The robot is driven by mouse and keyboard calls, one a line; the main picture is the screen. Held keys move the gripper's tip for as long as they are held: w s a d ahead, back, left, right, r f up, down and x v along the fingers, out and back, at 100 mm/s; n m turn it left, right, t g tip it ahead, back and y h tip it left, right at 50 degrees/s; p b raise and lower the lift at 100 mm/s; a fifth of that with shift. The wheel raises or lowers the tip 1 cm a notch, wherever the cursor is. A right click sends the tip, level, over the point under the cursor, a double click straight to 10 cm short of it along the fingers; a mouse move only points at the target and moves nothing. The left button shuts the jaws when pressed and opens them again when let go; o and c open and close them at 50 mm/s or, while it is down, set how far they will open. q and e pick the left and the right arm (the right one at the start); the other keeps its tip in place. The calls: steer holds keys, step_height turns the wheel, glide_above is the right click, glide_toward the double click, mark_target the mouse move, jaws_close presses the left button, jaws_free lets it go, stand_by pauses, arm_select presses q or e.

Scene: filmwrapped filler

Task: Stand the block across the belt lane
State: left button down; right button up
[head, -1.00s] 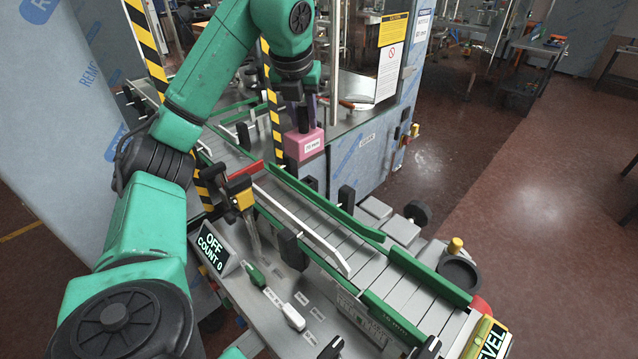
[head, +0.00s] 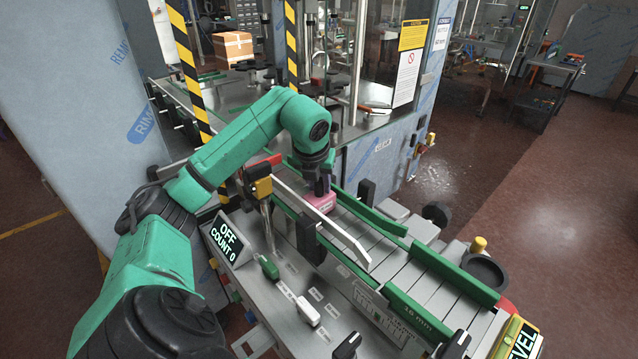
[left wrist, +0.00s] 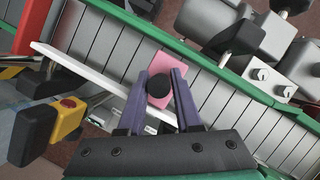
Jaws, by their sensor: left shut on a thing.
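The pink block (head: 322,202) is at the belt lane (head: 362,230), between its green side rails. A pale label shows on its side. My left gripper (head: 320,186) points down and is shut on the block from above. In the left wrist view the pink block (left wrist: 165,68) sits between the two purple fingers (left wrist: 160,95), with a dark round spot in front of it. The block appears low at the belt slats; I cannot tell whether it touches them. My right gripper is not in view.
A white guide bar (head: 325,222) runs along the near side of the lane. A yellow and black sensor post (head: 262,190) stands beside it. A sign reading OFF, COUNT 0 (head: 228,239) stands on the near ledge. The slats toward the lower right are clear.

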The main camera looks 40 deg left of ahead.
arm_select(q)
steer(key=shift+w, duration=0.2)
steer(key=c, duration=0.6)
jaws_free()
steer(key=shift+s, duration=0.1)
steer(key=shift+r, duration=0.1)
steer(key=v, duration=1.2)
